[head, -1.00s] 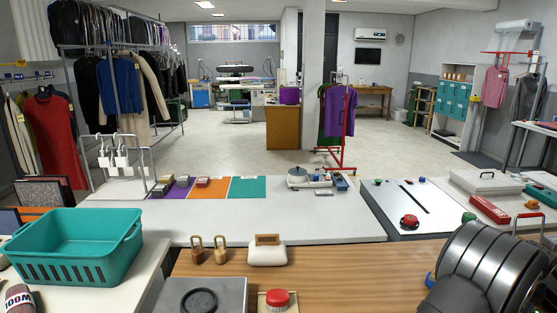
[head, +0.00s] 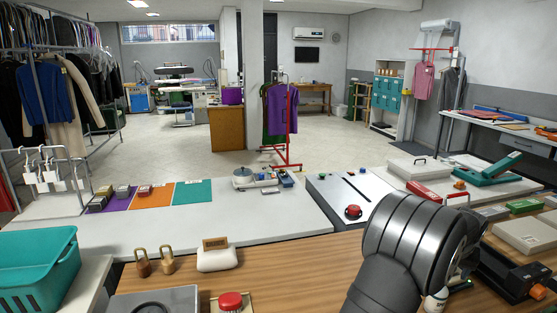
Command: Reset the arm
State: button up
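My arm (head: 408,240) rises from the lower right of the head view as thick dark grey rounded links. It stands over the wooden counter (head: 290,264) and hides part of it. I cannot make out my gripper's fingertips, and no held thing shows. A red push button (head: 230,301) on a small base and a cream block with a brown top (head: 217,254) stand on the wood to the left of my arm, apart from it.
Two brass padlocks (head: 155,261) stand left of the block. A teal basket (head: 38,268) is at the far left. A red knob (head: 353,212) sits on the panel behind my arm. Boxes and a black device (head: 514,275) crowd the right. Open floor lies beyond the counters.

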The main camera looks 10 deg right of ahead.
jog(key=x, duration=0.9)
jog(key=shift+d+f, duration=0.1)
jog(key=shift+f, duration=0.05)
notch_tip(320, 180, up, 4)
jog(key=shift+f, duration=0.1)
jog(key=s+r, duration=0.7)
jog(key=s, duration=0.4)
jog(key=w+a, duration=0.8)
jog(key=w, duration=0.3)
jog(key=w+a, duration=0.8)
jog(key=w, duration=0.4)
jog(key=w+a+f, duration=0.3)
jog(key=w+f, duration=0.3)
jog(key=w, duration=0.2)
jog(key=shift+w+a, duration=0.25)
jog(key=shift+w, duration=0.05)
jog(key=shift+r, duration=0.1)
jog(key=s+d+r, duration=0.3)
jog(key=s+d, duration=0.2)
jog(key=s, duration=0.3)
jog(key=s+d+r, duration=0.3)
jog(key=s+d, duration=0.2)
jog(key=s, duration=0.3)
jog(key=shift+s, duration=0.2)
jog(key=shift+w, duration=0.1)
